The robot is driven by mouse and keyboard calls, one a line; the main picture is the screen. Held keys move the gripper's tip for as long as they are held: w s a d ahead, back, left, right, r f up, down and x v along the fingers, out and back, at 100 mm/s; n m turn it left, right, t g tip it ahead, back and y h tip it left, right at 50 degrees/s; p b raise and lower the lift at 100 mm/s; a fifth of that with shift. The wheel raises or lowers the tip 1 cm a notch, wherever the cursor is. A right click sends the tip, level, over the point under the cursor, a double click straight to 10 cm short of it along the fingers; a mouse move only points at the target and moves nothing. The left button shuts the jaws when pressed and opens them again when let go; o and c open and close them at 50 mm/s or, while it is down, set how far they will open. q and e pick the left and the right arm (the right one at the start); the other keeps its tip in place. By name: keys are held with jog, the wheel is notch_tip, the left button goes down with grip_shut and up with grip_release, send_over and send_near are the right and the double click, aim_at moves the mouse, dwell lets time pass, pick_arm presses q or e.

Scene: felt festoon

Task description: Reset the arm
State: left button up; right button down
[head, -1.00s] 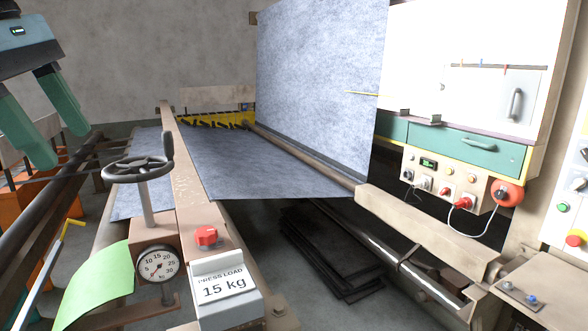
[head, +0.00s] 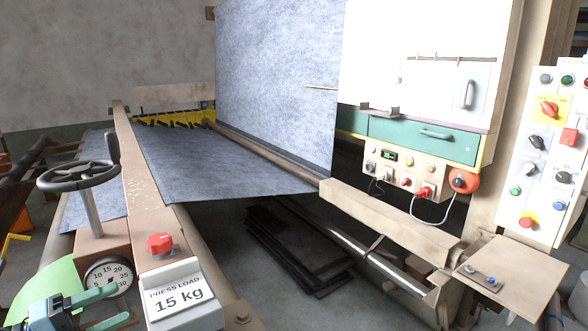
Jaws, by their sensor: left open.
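My left gripper (head: 121,303) is at the bottom left of the head view, partly cut off by the lower edge. Its two green fingers point right and are spread apart, with nothing seen between them. It appears in front of the round dial gauge (head: 108,277) and to the left of the white press load box reading 15 kg (head: 183,296). I cannot tell whether it touches either. My right gripper does not show.
A dark handwheel (head: 78,175) stands above the gauge. A red knob (head: 160,245) sits on the beam. Grey felt (head: 215,165) spans the machine and also hangs upright. A control panel (head: 545,165) is at the right. Dark flat pieces (head: 295,250) lie on the floor.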

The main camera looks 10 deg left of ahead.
pick_arm(q)
jog(key=s+d+f+n+y, duration=0.1)
jog(key=s+f+n+y, duration=0.2)
jog(key=f+n, duration=0.35)
jog(key=s+d+f+n+t+y, duration=0.1)
jog(key=s+d+f+n+y, duration=0.2)
jog(key=f, duration=0.6)
jog(key=s+f+n+y, duration=0.3)
jog(key=f+n, duration=0.4)
jog(key=f, duration=0.1)
jog(key=s+d+f+n+g+y, duration=0.1)
jog(key=s+d+f+n+g, duration=0.4)
jog(key=s+d+f+n, duration=0.4)
jog(key=s+d+f, duration=0.4)
jog(key=s+d, duration=0.1)
jog(key=s, duration=0.1)
jog(key=shift+f+g+b, duration=0.15)
jog(key=shift+g+b, duration=0.15)
jog(key=shift+d, duration=0.1)
